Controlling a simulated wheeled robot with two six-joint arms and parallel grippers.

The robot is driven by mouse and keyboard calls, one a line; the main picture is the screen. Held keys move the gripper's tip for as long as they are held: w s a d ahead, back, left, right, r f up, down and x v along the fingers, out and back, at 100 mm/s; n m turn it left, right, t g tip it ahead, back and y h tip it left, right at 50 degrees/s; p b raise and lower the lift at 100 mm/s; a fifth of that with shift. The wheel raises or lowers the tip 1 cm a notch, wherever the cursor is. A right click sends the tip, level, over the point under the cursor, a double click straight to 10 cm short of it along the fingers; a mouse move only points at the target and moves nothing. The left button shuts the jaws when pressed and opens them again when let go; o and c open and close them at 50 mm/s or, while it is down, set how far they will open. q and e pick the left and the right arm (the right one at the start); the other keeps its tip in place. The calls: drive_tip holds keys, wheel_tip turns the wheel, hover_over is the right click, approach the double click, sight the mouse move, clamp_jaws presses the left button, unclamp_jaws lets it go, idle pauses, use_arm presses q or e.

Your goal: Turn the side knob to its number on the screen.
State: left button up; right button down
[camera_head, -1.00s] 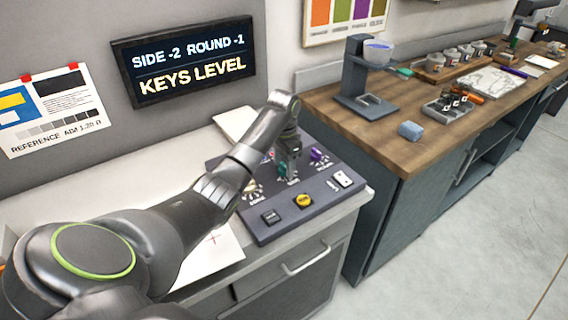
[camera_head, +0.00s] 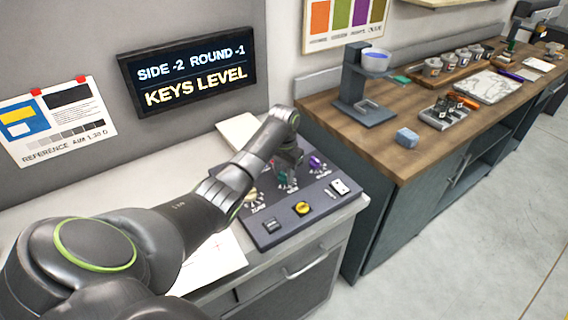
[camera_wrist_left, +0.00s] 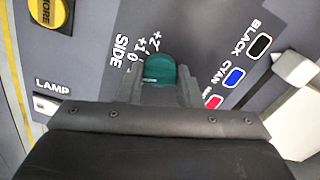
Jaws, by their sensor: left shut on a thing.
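The screen (camera_head: 190,75) on the wall reads "SIDE -2 ROUND -1" and "KEYS LEVEL". The dark control panel (camera_head: 326,205) lies on the light counter below it. The side knob (camera_head: 283,181) is teal green; in the left wrist view the teal knob (camera_wrist_left: 160,70) sits beside the word "SIDE" and printed marks including 0, +1 and +2. My left gripper (camera_head: 284,170) reaches down onto this knob; in the left wrist view its two fingers (camera_wrist_left: 160,84) are shut on the knob's sides. The knob's pointer and its minus marks are hidden. My right gripper is out of view.
A purple knob (camera_head: 315,163) and a cream knob (camera_head: 251,194) flank the green one. A wooden bench (camera_head: 385,150) stands at right.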

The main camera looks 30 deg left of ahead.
sight(284, 173)
use_arm(q)
drive_tip(key=n+p, duration=0.4)
drive_tip(key=shift+r+n+p, duration=0.25)
drive_tip(key=shift+n+p, duration=0.05)
drive_tip(key=shift+p, duration=0.1)
drive_tip(key=shift+f+n+p, duration=0.2)
drive_tip(key=shift+n+p, duration=1.05)
drive_tip(key=shift+n, duration=0.65)
drive_tip(key=o, duration=1)
drive_tip(key=shift+r, duration=0.1)
wheel_tip(284, 173, up, 17)
drive_tip(key=shift+r+b, duration=0.1)
drive_tip(key=shift+b, duration=0.65)
